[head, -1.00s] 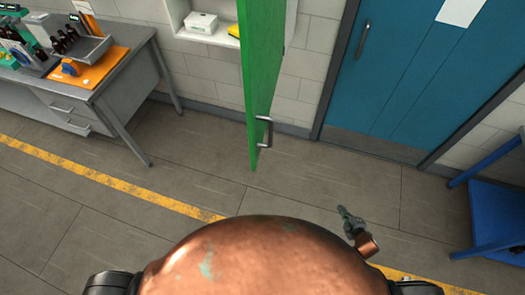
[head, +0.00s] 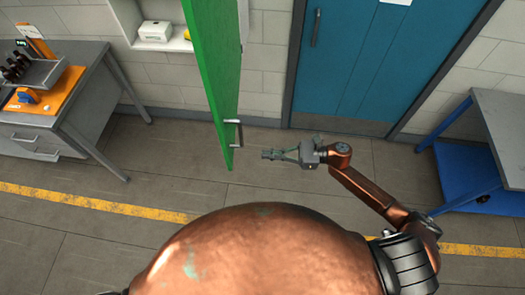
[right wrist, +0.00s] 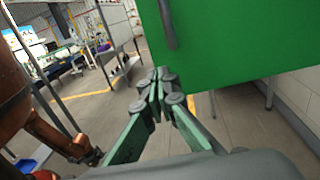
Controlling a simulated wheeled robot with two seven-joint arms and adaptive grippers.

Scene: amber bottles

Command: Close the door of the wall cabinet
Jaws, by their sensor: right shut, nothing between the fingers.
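The wall cabinet's green door (head: 213,75) stands wide open, seen nearly edge-on in the head view. Its metal handle (head: 232,134) is on the door's right face near the lower end. The white cabinet body (head: 160,42) is behind it on the wall. My right gripper (head: 266,154) is shut and empty, to the right of the door's lower end and a little below the handle, apart from it. In the right wrist view the green door (right wrist: 240,45) fills the upper right, with the handle (right wrist: 168,25) above the shut fingertips (right wrist: 158,76). My left gripper is not in view.
A grey desk (head: 85,85) with an orange mat and bottles stands at the left. A blue room door (head: 365,65) is in the back wall. A blue and grey cart (head: 465,165) stands at the right. The floor between is clear.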

